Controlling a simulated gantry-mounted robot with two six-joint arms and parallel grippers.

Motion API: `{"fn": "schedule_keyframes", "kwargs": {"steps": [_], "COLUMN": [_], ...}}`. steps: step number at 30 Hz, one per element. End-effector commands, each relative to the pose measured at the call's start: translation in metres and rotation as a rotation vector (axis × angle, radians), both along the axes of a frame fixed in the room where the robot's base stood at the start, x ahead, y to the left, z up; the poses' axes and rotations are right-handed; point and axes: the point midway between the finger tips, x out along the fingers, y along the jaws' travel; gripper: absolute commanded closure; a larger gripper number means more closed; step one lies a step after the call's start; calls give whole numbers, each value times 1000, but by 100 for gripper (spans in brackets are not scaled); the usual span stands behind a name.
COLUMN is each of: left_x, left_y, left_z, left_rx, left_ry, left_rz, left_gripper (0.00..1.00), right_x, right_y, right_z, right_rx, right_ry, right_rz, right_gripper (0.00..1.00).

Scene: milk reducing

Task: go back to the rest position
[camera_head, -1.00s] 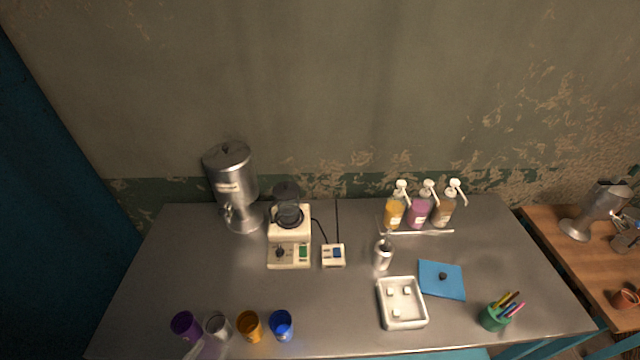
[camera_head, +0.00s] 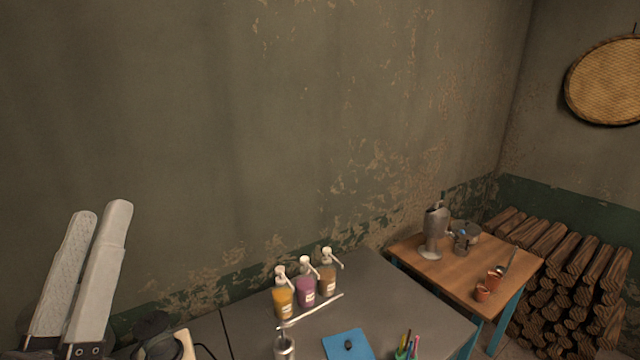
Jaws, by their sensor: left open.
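My left gripper (camera_head: 88,268) is at the lower left of the head view, pointing up. Its two pale fingers are apart by a narrow gap with nothing between them. It stands in front of the wall, to the left of the cream blender machine (camera_head: 186,343), which is cut off by the bottom edge. My right gripper is not in view.
Three pump bottles, yellow (camera_head: 284,297), purple (camera_head: 306,289) and brown (camera_head: 327,277), stand on the grey table (camera_head: 385,287). A metal cup (camera_head: 284,346), blue mat (camera_head: 348,345) and pen holder (camera_head: 407,350) are nearer. A wooden side table (camera_head: 462,276) and stacked logs (camera_head: 560,290) are at right.

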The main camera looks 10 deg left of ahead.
Motion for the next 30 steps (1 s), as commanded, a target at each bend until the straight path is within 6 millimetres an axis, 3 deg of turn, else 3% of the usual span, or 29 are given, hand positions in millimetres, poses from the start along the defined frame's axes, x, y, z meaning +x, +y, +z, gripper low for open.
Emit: {"fn": "schedule_keyframes", "kwargs": {"steps": [1, 5, 8, 10, 14, 21, 24, 27, 30], "left_x": [-7, -23, -12, -13, -12, -12, -12, -12, -12], "left_y": [-7, -31, -49, -48, -48, -47, -47, -47, -47], "left_z": [26, 76, 66, 98, 140, 241, 273, 289, 293], "left_rx": [26, 156, 312, 338, 335, 334, 334, 333, 333], "left_ry": [-48, -129, -77, -74, -74, -73, -73, -72, -71], "left_rz": [-12, -33, 7, 40, 40, 40, 40, 40, 40], "left_gripper": [42, 42, 42, 42, 42, 42, 42, 42, 42], "right_x": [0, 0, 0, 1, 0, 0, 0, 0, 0], "right_y": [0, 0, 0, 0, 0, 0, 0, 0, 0], "right_z": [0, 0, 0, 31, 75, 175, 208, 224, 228], "right_rx": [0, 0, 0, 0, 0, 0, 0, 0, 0], "right_ry": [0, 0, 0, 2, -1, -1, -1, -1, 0], "right_rz": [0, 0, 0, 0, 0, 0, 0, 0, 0], "right_gripper": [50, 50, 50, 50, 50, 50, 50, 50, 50]}}
